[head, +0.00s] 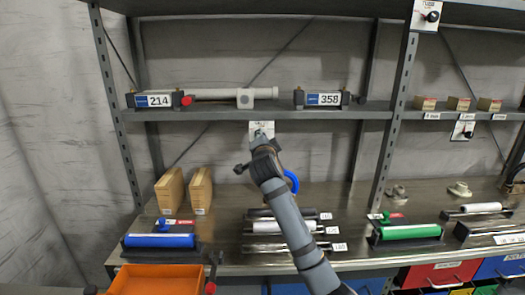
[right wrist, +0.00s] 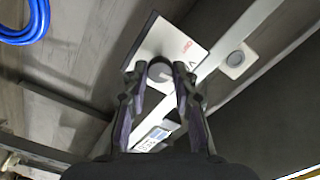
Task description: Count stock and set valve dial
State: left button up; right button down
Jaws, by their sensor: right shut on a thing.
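A small white plate (head: 257,126) with a dial knob is on the front edge of the middle shelf. It also shows in the right wrist view (right wrist: 168,40), tilted in the picture, with small red print. My right gripper (head: 262,140) reaches up to this plate. In the right wrist view, its fingers (right wrist: 161,75) are shut on the grey round dial knob (right wrist: 158,70), one on each side. My left gripper is not visible. Stock includes small boxes (head: 459,103) on the right shelf and two tan cartons (head: 170,190) on the lower counter.
A middle shelf (head: 200,115) carries a grey lance (head: 225,94) and number blocks 214 (head: 158,100) and 358 (head: 323,99). Blue (head: 160,240) and green (head: 410,231) cylinders rest on the counter. An orange bin (head: 155,280) is at front left. Other dial plates (head: 463,130) hang right.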

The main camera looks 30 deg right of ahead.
jog(key=shift+f+m+b, duration=0.1)
jog(key=shift+m+b, duration=0.65)
jog(key=shift+m, duration=0.05)
jog(key=c, duration=1.1)
grip_release()
jog(key=shift+o, duration=0.2)
jog(key=shift+s, duration=0.1)
jog(key=v, duration=1.2)
